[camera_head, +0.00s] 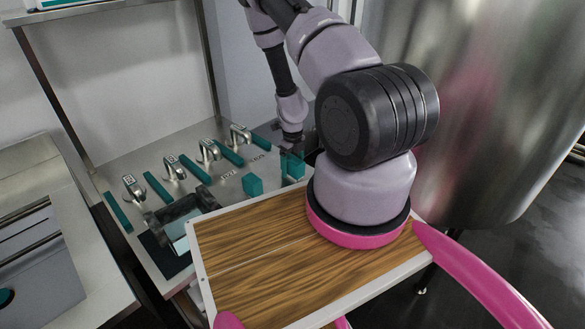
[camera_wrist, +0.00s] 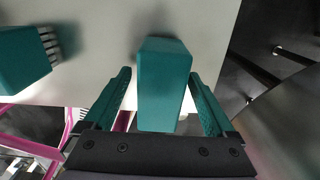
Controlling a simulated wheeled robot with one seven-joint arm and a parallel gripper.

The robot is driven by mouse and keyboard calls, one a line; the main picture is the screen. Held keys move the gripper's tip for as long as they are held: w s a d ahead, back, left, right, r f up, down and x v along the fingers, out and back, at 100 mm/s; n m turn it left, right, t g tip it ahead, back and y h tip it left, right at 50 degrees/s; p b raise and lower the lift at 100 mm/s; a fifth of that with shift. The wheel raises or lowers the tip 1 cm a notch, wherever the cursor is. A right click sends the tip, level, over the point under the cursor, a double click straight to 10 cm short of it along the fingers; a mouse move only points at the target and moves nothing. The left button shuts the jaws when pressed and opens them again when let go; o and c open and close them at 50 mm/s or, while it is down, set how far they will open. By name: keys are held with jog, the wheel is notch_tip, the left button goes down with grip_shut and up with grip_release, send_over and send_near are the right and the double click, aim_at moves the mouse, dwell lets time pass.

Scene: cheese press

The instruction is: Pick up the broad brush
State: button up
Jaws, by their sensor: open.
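A teal block (camera_wrist: 163,72), which looks like the broad brush, stands between my gripper's two teal fingers in the wrist view. Its bristles are hidden. My gripper (camera_wrist: 162,108) is open around it, with a narrow gap showing on each side. In the head view, my gripper (camera_head: 292,153) is over the right end of the steel table, and the teal there merges with its fingers. A second teal block (camera_wrist: 24,58) with a comb-like row of pale bristles stands to the left; it also shows in the head view (camera_head: 252,185).
The steel table (camera_head: 222,178) carries several metal handled tools (camera_head: 209,151) and flat teal strips (camera_head: 158,189) to the left. A wood-topped board (camera_head: 255,265) lies in front. A large steel vat (camera_head: 470,110) stands at the right.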

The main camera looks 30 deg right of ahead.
aim_at(292, 159)
jog(key=shift+f, duration=0.15)
grip_shut()
notch_tip(292, 159, up, 10)
jog(key=shift+r, duration=0.1)
dwell(0.5)
